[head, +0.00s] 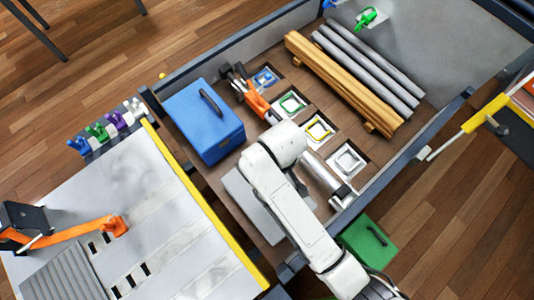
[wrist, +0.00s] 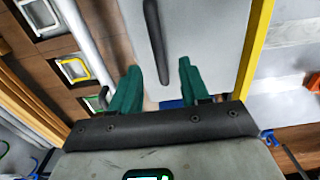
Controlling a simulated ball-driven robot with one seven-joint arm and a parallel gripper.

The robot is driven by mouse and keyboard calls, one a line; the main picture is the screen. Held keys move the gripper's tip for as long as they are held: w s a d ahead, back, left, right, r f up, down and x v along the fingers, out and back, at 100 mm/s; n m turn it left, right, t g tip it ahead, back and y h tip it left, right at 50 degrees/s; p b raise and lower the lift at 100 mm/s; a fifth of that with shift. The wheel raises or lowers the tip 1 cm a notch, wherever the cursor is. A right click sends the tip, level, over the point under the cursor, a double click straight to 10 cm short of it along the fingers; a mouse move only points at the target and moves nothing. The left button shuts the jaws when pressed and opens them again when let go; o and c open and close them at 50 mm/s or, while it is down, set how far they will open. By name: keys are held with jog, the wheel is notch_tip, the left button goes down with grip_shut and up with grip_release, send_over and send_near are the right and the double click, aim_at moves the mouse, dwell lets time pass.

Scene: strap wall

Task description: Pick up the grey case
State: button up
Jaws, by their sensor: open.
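The grey case (head: 248,205) lies on the wooden floor of the walled bed in the head view, partly hidden behind my arm. In the wrist view, its pale grey top (wrist: 212,35) fills the upper middle. A dark bar handle (wrist: 155,35) runs along it. My gripper (wrist: 158,72) shows two green fingers, apart and empty. The near end of the handle appears between the fingertips in the picture; I cannot tell the height gap. In the head view, my gripper's fingers are hidden by my arm.
A blue case (head: 203,118) stands beyond the grey case. A metal cylinder (head: 322,172) lies to its right. The yellow-edged wall (head: 215,215) runs close on its left. Wooden beams (head: 340,85) and grey pipes lie at the far right. A green case (head: 367,243) stands outside the bed.

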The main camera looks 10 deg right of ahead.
jog(key=shift+s+d+f, duration=0.15)
jog(key=shift+s+f, duration=0.05)
jog(key=shift+f, duration=1.35)
jog(key=shift+s+d+f, duration=0.1)
jog(key=shift+s+f, duration=0.05)
jog(key=shift+f, duration=1.4)
grip_shut()
jog(key=shift+r, duration=0.1)
